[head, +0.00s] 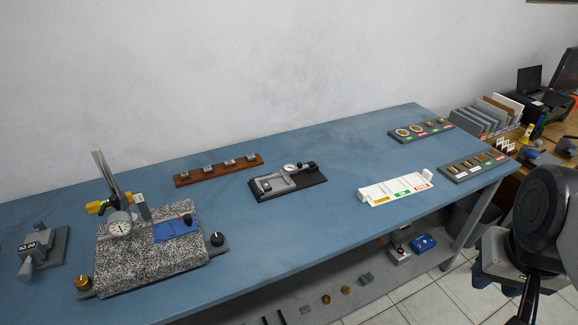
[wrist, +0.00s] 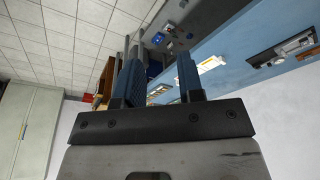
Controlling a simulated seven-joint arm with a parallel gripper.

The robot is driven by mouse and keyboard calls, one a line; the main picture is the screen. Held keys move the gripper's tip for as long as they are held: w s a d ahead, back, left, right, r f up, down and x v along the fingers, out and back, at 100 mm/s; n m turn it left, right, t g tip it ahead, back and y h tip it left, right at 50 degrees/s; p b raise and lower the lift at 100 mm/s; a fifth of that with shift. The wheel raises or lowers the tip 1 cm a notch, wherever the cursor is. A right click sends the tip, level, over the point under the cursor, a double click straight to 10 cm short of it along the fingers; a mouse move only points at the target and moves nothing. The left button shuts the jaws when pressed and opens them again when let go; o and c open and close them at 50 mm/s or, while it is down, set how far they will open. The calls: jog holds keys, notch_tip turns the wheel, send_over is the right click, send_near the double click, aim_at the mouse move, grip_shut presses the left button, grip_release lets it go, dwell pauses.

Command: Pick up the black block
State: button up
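My gripper (wrist: 160,76) shows in the wrist view with its two blue-faced fingers apart and nothing held between them. It is away from the bench top. In the head view my arm is at the right edge, and the fingers cannot be made out clearly. A small dark block-like piece (head: 187,219) is on a blue pad (head: 174,230) on the speckled granite plate (head: 150,255) at the left. I cannot tell for sure whether it is the black block. The dial gauge stand (head: 120,222) is beside the pad.
The blue bench (head: 330,225) also holds a wooden rack (head: 218,171), a black gauge fixture (head: 288,183), a white tray (head: 394,189) and two sorting trays at right. A digital readout device (head: 42,250) is at far left. Small parts lie on the lower shelf.

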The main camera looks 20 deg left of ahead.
jog(key=o, duration=0.3)
